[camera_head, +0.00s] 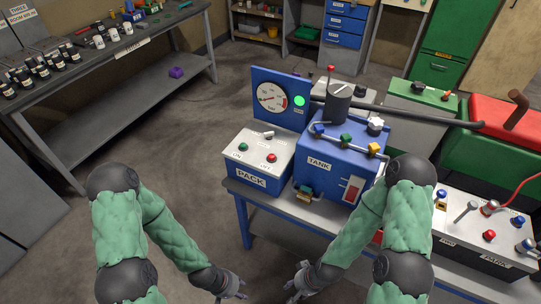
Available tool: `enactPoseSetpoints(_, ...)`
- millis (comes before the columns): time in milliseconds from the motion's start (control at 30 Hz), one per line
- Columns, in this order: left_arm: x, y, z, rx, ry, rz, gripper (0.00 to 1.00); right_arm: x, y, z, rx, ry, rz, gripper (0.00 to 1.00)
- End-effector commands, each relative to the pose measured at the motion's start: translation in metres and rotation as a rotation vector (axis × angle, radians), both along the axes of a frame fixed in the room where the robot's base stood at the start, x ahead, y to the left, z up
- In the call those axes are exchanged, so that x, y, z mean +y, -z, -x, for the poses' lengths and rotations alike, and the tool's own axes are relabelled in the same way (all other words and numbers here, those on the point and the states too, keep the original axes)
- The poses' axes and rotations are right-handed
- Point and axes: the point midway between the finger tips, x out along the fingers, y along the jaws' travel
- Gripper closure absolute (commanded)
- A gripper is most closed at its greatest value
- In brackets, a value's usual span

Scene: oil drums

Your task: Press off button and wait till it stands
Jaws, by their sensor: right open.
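The PACK box (254,182), blue with a light sloped top, stands at the left end of a bench. Its red button (271,158) is near the OFF label, and its green button (243,147) is near the ON label. A dark and white switch sits on the top behind them. A round gauge (271,98) and a lit green lamp (299,101) are on the blue panel behind. My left gripper (236,288) is low, in front of the bench and apart from the box; its jaws are too small to judge. My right gripper (297,284) is open, also low and touching no button.
The blue TANK (332,165) with valves stands right of the box. Another control panel (480,229) with several knobs lies further right, partly behind my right arm. A workbench (100,70) with small bottles is at the left. The floor between is clear.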

Motion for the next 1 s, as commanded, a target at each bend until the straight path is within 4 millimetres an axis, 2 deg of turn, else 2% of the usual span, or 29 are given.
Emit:
enactPoseSetpoints(333,0.0,0.0,0.0,0.0,0.0,0.0,0.6,0.0,0.0,0.0,0.0,0.0,0.0,0.56)
enactPoseSetpoints(367,0.0,0.0,0.0,0.0,0.0,0.0,0.6,0.0,0.0,0.0,0.0,0.0,0.0,0.62)
enactPoseSetpoints(500,0.0,0.0,0.0,0.0,0.0,0.0,0.6,0.0,0.0,0.0,0.0,0.0,0.0,1.0)
enactPoseSetpoints(1000,0.0,0.0,0.0,0.0,0.0,0.0,0.6,0.0,0.0,0.0,0.0,0.0,0.0,1.0)
